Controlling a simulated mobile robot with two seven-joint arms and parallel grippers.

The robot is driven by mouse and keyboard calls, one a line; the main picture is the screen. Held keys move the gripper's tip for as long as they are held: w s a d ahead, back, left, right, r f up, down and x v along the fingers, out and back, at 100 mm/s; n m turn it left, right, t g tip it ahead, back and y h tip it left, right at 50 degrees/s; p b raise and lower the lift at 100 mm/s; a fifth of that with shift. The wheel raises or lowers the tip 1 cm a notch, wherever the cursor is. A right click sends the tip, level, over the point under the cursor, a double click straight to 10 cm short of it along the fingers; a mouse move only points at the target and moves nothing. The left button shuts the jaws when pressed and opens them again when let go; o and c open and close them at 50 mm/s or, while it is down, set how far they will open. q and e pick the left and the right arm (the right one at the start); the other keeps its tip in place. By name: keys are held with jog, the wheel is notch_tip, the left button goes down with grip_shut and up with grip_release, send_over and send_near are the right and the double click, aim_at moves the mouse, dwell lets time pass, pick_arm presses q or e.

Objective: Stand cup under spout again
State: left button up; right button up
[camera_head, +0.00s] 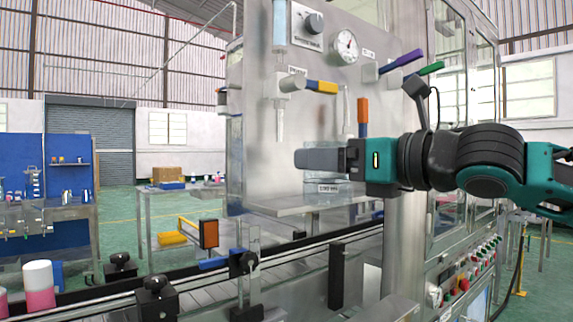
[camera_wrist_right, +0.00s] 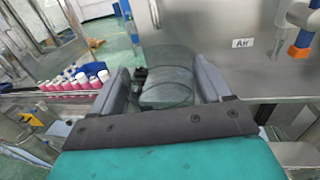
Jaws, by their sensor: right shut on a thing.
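My right gripper (camera_head: 300,158) reaches in from the right in the head view, in front of the steel panel and right of and below the spout (camera_head: 280,122). In the right wrist view the gripper (camera_wrist_right: 162,82) is shut on a see-through grey cup (camera_wrist_right: 166,92), which sits between the two fingers. My left gripper is not in view.
A steel shelf (camera_head: 285,207) juts out below the spout. A conveyor (camera_head: 200,297) with rails runs in front, with pink white-topped cans (camera_head: 39,284) at left. An orange handle (camera_head: 363,117) and a pressure gauge (camera_head: 346,46) are on the panel.

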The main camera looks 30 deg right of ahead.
jog(key=p+x, duration=0.1)
jog(key=x, duration=0.2)
jog(key=shift+w+r+p, duration=0.2)
jog(key=shift+w+p, duration=0.15)
jog(key=shift+p, duration=0.05)
jog(key=shift+w+a, duration=0.2)
jog(key=shift+w, duration=0.35)
jog(key=shift+w+a+p, duration=0.15)
jog(key=shift+w+p, duration=0.3)
jog(key=x, duration=0.2)
jog(key=shift+w+a+f+p, duration=0.1)
jog(key=shift+w+a+p, duration=0.05)
jog(key=shift+w+p, duration=0.2)
jog(key=shift+f+b, duration=0.4)
jog(key=shift+f, duration=0.15)
jog(key=o, duration=1.1)
jog(key=shift+c, duration=0.2)
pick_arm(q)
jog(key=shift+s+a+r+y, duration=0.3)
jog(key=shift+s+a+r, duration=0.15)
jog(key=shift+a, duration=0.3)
